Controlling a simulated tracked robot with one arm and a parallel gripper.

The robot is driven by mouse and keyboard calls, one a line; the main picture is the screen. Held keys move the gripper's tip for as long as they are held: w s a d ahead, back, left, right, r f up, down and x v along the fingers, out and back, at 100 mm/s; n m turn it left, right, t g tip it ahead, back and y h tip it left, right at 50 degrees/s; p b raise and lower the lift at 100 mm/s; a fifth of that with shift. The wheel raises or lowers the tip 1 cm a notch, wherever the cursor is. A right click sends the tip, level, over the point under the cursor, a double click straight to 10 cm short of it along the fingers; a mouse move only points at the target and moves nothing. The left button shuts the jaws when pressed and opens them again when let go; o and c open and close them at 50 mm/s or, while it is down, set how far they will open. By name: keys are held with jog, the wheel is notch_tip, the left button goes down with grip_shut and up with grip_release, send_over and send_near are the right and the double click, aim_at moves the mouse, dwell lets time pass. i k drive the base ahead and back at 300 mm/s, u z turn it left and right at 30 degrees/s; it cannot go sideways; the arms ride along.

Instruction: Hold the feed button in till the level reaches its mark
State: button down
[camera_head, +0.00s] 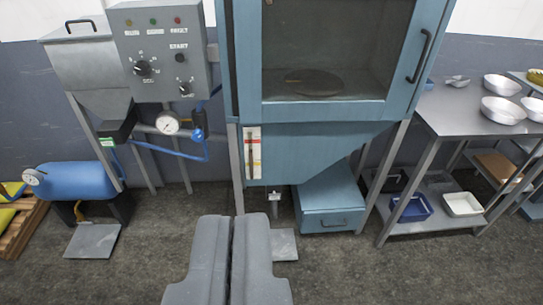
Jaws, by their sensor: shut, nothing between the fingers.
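A grey control panel (160,50) hangs on the wall at the upper left. It carries a row of small coloured lamps, dark knobs and a small dark round button (180,58). The labels are too small to read, so I cannot tell which control is the feed button. A narrow white strip with red and yellow marks (253,153) is on the lower front of the blue cabinet (300,140); I cannot tell whether it is the level gauge. My gripper (232,218) is shut and empty at the bottom centre, apart from the panel and cabinet.
A grey hopper (88,70), a round dial gauge (167,123) and a blue tank (75,181) stand at the left. A metal table (450,110) with white bowls is at the right. The floor in front is mostly clear, with a pedal plate (92,241) at the left.

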aim_at(106, 143)
jog(key=z, duration=0.05)
jog(key=i, duration=1)
jog(key=u, duration=0.05)
